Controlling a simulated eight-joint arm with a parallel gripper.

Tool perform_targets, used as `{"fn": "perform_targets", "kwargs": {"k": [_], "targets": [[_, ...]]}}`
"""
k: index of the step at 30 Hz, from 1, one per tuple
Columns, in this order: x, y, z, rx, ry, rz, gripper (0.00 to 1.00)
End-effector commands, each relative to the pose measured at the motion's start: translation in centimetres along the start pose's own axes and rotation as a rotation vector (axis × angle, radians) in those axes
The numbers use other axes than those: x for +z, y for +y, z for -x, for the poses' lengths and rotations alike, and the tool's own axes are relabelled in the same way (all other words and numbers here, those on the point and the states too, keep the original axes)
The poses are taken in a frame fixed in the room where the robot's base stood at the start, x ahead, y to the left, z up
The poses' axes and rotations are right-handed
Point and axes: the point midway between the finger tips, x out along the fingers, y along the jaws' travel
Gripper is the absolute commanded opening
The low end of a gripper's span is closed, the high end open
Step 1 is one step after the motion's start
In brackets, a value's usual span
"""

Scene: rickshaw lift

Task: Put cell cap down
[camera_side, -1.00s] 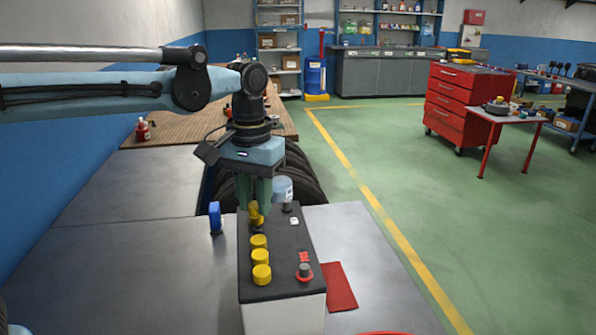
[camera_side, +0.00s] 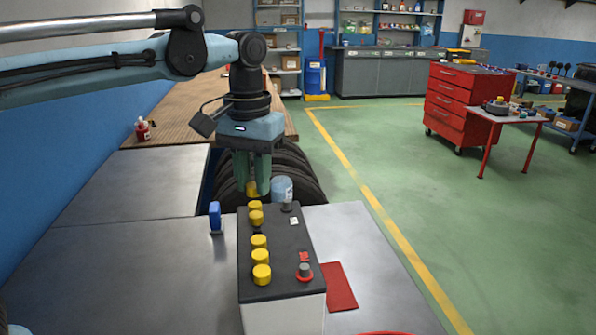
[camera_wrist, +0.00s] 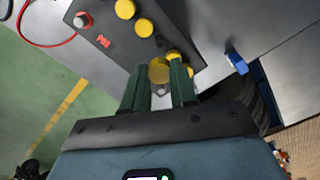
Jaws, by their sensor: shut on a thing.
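My gripper (camera_side: 252,190) is shut on a yellow cell cap (camera_wrist: 159,71) and holds it above the far end of the black-topped battery (camera_side: 277,248). In the side view the held cap shows between the green fingertips, apart from the battery top. In the wrist view the fingertips (camera_wrist: 157,72) sit either side of the cap. Several other yellow caps (camera_side: 261,275) stand in a row along the battery's left side. A gap with no cap lies partway along that row; a dark spot (camera_wrist: 161,42) shows there in the wrist view.
A blue upright item (camera_side: 215,217) stands left of the battery on the grey metal bench (camera_side: 150,275). Dark tyres lie behind.

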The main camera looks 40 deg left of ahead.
Motion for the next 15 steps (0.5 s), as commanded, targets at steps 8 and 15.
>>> {"fn": "perform_targets", "kwargs": {"k": [8, 15], "targets": [[-2.0, 2.5, 2.9, 0.000, 0.000, 0.109, 0.07], [-4.5, 6.6, 3.5, 0.000, 0.000, 0.304, 0.07]]}}
